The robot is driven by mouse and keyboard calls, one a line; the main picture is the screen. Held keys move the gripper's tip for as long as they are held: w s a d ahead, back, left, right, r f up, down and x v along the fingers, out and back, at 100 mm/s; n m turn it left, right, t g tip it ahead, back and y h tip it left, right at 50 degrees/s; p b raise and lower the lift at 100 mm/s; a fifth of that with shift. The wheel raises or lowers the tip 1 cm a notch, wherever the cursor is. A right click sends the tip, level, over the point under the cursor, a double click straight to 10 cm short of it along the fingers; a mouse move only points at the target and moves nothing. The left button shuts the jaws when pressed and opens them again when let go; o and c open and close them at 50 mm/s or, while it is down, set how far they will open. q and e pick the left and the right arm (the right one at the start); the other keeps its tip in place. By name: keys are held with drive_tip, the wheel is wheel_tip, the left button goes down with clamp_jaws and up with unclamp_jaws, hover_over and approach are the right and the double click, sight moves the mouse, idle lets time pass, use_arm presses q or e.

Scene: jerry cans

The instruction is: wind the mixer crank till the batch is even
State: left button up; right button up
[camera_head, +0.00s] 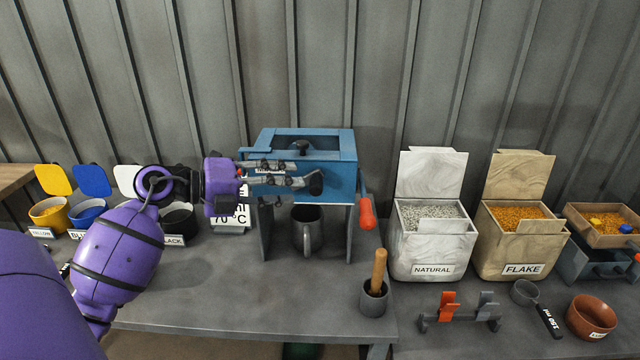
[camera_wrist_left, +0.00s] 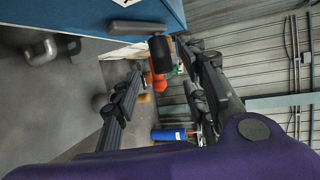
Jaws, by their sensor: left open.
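The mixer (camera_head: 340,172) is a blue box with an open top on grey legs. A black cylindrical grip (camera_head: 316,183) sticks out from its front; in the left wrist view this grip (camera_wrist_left: 160,55) joins a grey bar (camera_wrist_left: 138,27) and looks like the crank's handle. An orange-red handle (camera_head: 366,212) hangs at the mixer's right side. My left gripper (camera_head: 308,170) is open in front of the mixer. Its fingers lie on either side of the black grip; I cannot tell whether they touch it. The batch inside is hidden. My right gripper is not in view.
A grey mug (camera_head: 307,231) stands under the mixer. A pot with a wooden-handled tool (camera_head: 374,297) stands at the bench's front. Bins marked NATURAL (camera_head: 424,254) and FLAKE (camera_head: 516,254) stand right. Colour tubs (camera_head: 88,214) stand left. The front left bench is bare.

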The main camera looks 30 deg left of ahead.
sight(317, 187)
use_arm(q)
drive_tip(key=x, duration=0.7)
drive_tip(key=shift+w+d+p, duration=0.2)
drive_tip(key=shift+p, duration=0.15)
clamp_jaws()
